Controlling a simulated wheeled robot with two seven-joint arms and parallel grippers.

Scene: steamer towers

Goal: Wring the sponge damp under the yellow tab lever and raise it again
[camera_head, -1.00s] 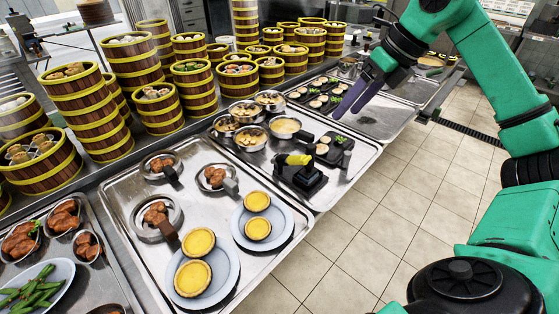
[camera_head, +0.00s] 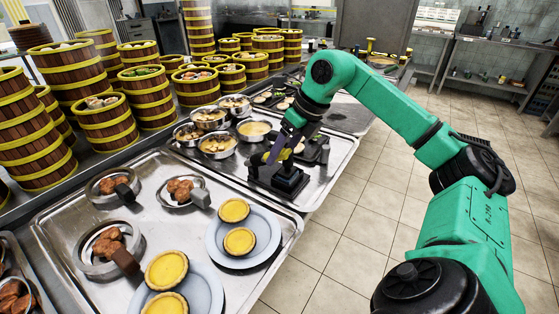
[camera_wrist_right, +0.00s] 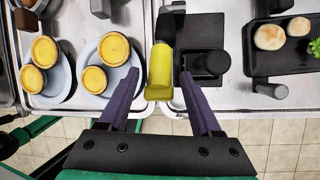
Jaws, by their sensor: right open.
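The yellow tab lever (camera_wrist_right: 161,68) shows in the right wrist view, a yellow tab on a dark arm. It lies beside a black stand (camera_wrist_right: 196,35) with a black cylinder (camera_wrist_right: 208,63). In the head view the black stand (camera_head: 287,183) sits on the metal tray, partly behind my right gripper (camera_head: 276,150). In the right wrist view my right gripper (camera_wrist_right: 159,75) is open, its purple fingers on either side of the tab in the picture. I cannot tell whether they touch it. I cannot make out a sponge. My left gripper is out of view.
Plates of yellow tarts (camera_head: 240,241) stand on the near tray. Metal bowls (camera_head: 219,145) crowd behind the stand. A dark food board (camera_wrist_right: 285,45) lies right of it in the wrist view. Steamer towers (camera_head: 103,122) line the back left. The tiled floor (camera_head: 340,235) is clear.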

